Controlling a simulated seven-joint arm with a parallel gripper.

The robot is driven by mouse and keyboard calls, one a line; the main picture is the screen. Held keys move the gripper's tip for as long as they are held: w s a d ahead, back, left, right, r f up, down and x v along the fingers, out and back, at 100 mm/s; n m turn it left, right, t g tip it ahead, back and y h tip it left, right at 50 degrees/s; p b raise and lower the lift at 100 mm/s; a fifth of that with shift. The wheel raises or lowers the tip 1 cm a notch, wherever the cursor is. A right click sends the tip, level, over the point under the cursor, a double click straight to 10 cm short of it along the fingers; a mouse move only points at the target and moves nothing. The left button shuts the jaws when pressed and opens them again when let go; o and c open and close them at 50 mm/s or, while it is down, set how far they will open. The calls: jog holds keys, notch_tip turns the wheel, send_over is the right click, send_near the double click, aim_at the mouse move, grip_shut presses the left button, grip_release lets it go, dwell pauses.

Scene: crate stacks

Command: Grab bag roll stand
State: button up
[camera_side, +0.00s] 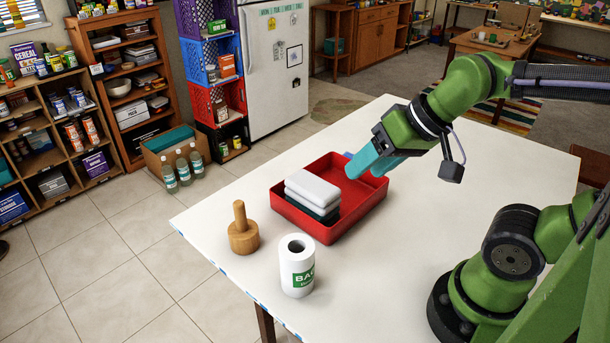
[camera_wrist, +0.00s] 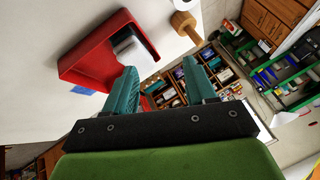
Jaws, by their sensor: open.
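A wooden stand (camera_side: 243,235) with a round base and upright peg stands on the white table, left of the red tray. It also shows near the top of the wrist view (camera_wrist: 184,22). A white roll (camera_side: 297,268) with a green label starting "BA" stands upright in front of the wooden stand, apart from it. My gripper (camera_side: 358,168) has teal fingers and is over the back right part of the tray, well away from both. In the wrist view its fingers (camera_wrist: 160,68) are spread with nothing between them.
The tray lies between my gripper and the wooden stand. The table's left edge is close to the stand and roll.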

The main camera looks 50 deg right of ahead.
jog(key=w+a+n+g, duration=0.2)
jog(key=w+a+g, duration=0.25)
jog(key=w, duration=0.75)
jog(key=m+g+h, duration=0.1)
jog(key=g+h, duration=0.1)
send_over(240, 217)
jog(key=f, duration=0.8)
jog(key=w+d+f, duration=0.1)
jog(key=f, duration=0.3)
notch_tip(240, 217, down, 6)
jog(key=shift+a+f, duration=0.1)
jog(key=shift+f, duration=0.1)
jog(key=shift+r, duration=0.1)
grip_shut()
